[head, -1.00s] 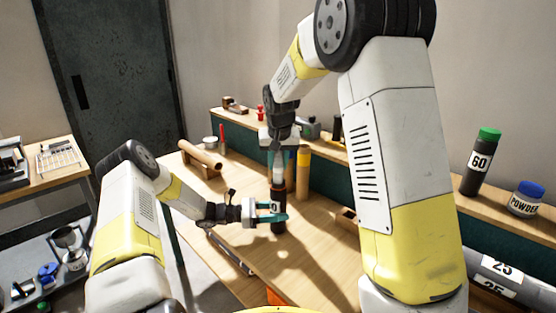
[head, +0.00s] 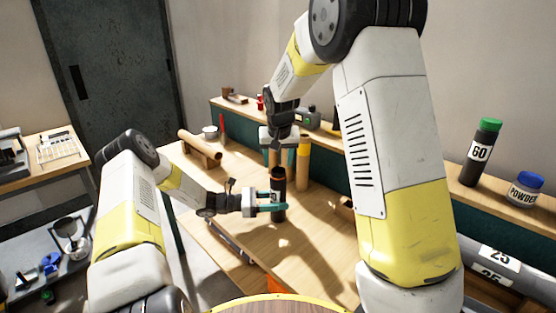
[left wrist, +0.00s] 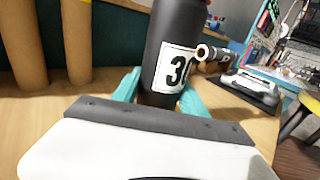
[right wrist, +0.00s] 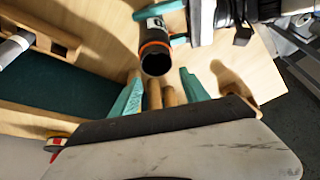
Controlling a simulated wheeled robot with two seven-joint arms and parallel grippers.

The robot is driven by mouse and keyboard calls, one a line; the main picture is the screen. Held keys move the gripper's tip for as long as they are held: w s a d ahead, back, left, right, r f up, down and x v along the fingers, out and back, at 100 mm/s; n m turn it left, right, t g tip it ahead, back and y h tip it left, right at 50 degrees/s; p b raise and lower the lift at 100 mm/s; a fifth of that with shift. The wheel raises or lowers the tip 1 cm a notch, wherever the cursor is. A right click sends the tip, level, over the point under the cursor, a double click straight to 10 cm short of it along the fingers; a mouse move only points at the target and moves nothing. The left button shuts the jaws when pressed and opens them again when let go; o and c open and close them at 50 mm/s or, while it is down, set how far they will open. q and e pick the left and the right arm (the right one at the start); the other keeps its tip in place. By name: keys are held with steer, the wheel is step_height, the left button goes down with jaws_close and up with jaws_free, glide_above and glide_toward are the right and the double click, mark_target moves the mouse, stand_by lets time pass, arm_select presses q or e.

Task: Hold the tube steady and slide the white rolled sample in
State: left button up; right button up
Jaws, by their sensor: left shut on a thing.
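A dark tube (head: 278,199) with an orange band near its top stands upright on the table. In the left wrist view the tube (left wrist: 166,58) shows a "30" label. My left gripper (head: 272,207) is shut around its body. In the right wrist view the tube's open mouth (right wrist: 156,60) looks dark inside. My right gripper (head: 278,148) is above the tube and apart from it. Its teal fingers (right wrist: 160,92) are spread and empty. I cannot make out the white rolled sample in the head view; whether it lies inside the tube I cannot tell.
Tan cardboard tubes (head: 303,165) stand behind the dark tube. A brown roll (head: 200,148) lies on a stand at the table's left. A green-capped "60" bottle (head: 480,150) and a powder jar (head: 525,190) stand on the right shelf. The table's front is clear.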

steer(key=v, duration=1.2)
stand_by(0.6)
arm_select(q)
steer(key=o, duration=1.5)
steer(key=shift+o, duration=0.2)
steer(key=shift+a, duration=0.1)
